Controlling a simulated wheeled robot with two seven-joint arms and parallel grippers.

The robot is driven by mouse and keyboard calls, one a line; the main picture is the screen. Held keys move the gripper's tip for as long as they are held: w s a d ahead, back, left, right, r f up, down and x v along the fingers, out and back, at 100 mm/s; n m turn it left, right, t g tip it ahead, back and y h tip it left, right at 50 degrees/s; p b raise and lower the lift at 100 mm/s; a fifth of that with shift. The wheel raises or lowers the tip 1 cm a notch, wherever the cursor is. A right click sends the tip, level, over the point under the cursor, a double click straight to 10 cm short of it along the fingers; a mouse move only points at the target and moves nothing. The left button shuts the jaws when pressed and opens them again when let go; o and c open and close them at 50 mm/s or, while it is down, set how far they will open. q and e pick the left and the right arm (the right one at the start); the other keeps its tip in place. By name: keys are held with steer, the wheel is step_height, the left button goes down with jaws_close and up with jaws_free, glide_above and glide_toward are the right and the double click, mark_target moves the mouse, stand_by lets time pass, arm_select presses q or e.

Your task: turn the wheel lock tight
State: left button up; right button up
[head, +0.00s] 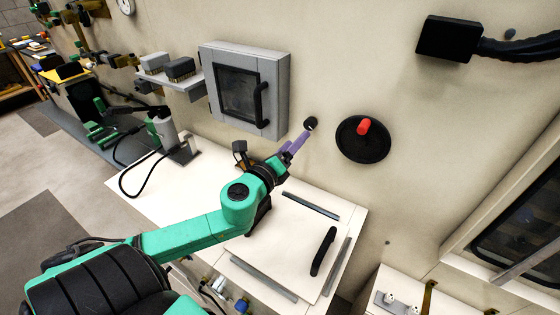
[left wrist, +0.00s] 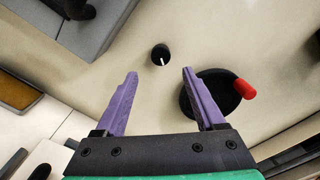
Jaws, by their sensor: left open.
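A black round wheel (head: 350,146) with a red handle (head: 364,127) is mounted on the beige wall. In the left wrist view the wheel (left wrist: 226,88) is partly hidden behind the right-hand finger, and its red handle (left wrist: 245,89) points right. A small black knob (head: 311,123) sits on the wall left of the wheel; in the left wrist view the knob (left wrist: 160,53) shows a white mark. My left gripper (head: 298,143) has purple fingers and is open and empty. In the left wrist view the knob appears just beyond the gap between its fingertips (left wrist: 160,73). I see no contact.
A grey cabinet (head: 278,87) with a dark window and black handle is on the wall left of the knob. A white counter (head: 200,205) with a black-handled panel lies below. A black box (head: 445,38) with a thick hose is at upper right.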

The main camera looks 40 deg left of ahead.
arm_select(q)
steer(key=s+b, duration=0.1)
steer(key=s, duration=0.5)
steer(key=shift+s+d+b, duration=0.25)
steer(key=shift+s+b, duration=0.05)
steer(key=shift+s, duration=0.05)
